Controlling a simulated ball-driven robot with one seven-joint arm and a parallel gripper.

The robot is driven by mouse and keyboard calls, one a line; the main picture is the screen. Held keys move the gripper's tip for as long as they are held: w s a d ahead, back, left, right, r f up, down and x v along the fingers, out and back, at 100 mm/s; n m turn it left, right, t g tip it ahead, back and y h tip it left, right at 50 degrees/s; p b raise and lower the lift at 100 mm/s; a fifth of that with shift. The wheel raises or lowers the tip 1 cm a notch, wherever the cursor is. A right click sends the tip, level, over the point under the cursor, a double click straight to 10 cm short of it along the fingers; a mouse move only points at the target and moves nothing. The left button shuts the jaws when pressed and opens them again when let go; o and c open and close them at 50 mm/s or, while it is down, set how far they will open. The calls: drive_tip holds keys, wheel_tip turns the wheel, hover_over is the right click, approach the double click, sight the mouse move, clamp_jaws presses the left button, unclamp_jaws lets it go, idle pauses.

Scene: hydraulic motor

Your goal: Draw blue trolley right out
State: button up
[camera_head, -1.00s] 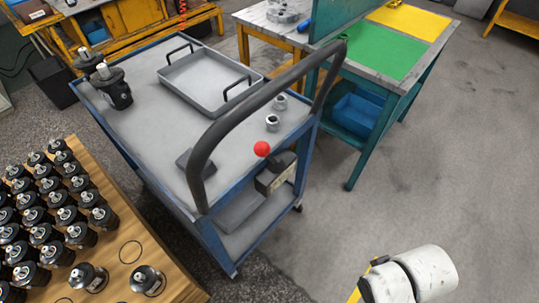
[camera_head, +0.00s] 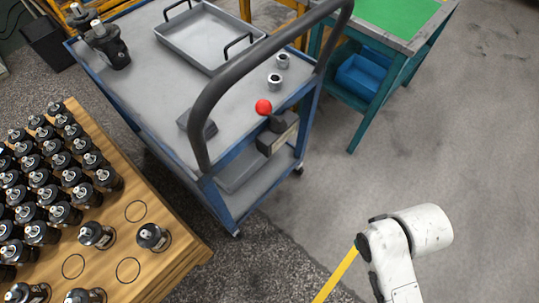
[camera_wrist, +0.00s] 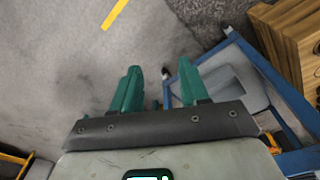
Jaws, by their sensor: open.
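The blue trolley (camera_head: 230,192) stands left of centre in the head view, with a grey top and a lower shelf. Its dark curved push handle (camera_head: 232,80) arches over the near end. A red ball knob (camera_head: 263,106) sits on a lever at that end. My gripper (camera_wrist: 158,88) shows only in the wrist view, with two teal fingers apart and nothing between them. The trolley's blue frame (camera_wrist: 265,70) is to the right of the fingers there. I cannot tell how far the fingers are from the handle. My arm's white links are at the lower right of the head view.
A wooden table (camera_head: 180,262) with several black motors stands close along the trolley's left. A grey tray (camera_head: 210,42) and two metal nuts lie on the trolley top. A teal workbench (camera_head: 392,85) stands behind it to the right. The floor (camera_head: 470,150) at right is clear.

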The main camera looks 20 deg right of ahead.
drive_tip(key=shift+o, duration=0.7)
drive_tip(key=m+t+y+p, duration=0.5)
drive_tip(key=m+t+y, duration=0.4)
drive_tip(key=m+t, duration=0.25)
approach(299, 34)
drive_tip(key=shift+t, duration=0.45)
drive_tip(key=x, duration=1.1)
drive_tip(key=shift+w+a+f, duration=0.1)
drive_tip(key=shift+a+f, duration=0.1)
drive_tip(key=shift+f, duration=0.15)
drive_tip(key=shift+c, duration=0.4)
clamp_jaws()
